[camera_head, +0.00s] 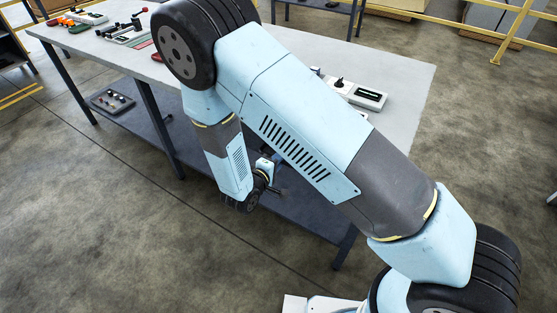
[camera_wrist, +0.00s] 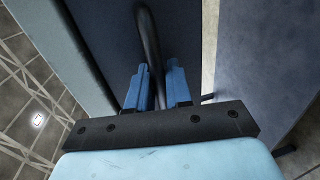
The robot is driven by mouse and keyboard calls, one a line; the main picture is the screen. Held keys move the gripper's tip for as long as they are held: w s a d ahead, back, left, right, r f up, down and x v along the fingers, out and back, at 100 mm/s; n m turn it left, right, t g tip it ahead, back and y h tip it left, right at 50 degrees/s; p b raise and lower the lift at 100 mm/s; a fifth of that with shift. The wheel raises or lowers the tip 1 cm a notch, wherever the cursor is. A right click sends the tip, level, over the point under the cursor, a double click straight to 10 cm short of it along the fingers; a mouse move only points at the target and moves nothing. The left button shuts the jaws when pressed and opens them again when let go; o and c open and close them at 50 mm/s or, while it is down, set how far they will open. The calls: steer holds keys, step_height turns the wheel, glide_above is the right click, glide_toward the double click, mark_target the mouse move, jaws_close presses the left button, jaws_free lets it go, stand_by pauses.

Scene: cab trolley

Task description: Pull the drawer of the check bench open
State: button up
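The check bench (camera_head: 415,85) has a pale grey top and dark legs, and stands behind my arm in the head view. My gripper (camera_head: 265,180) hangs low at the bench's near side, partly hidden by my own arm. In the wrist view, the two blue fingers of my gripper (camera_wrist: 158,88) stand close together, with a dark curved handle (camera_wrist: 150,40) running between them. The fingers look shut on this handle. A dark blue-grey panel (camera_wrist: 185,25) lies behind the handle, seemingly the drawer front. How far the drawer is out cannot be told.
A grey device with a black knob (camera_head: 355,92) lies on the bench top near my arm. Small tools (camera_head: 75,20) lie at the far left. A lower shelf (camera_head: 285,205) runs under the bench. The concrete floor (camera_head: 110,230) in front is clear.

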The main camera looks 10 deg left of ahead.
steer(key=shift+f, duration=0.1)
jaws_close()
steer(key=shift+a, duration=0.1)
steer(key=f+v, duration=0.2)
steer(key=v, duration=1)
steer(key=s+f+v, duration=0.1)
steer(key=f+v, duration=0.2)
steer(key=v, duration=1)
steer(key=shift+s, duration=0.15)
steer(key=shift+o, duration=2.4)
jaws_free()
steer(key=shift+a+r, duration=0.1)
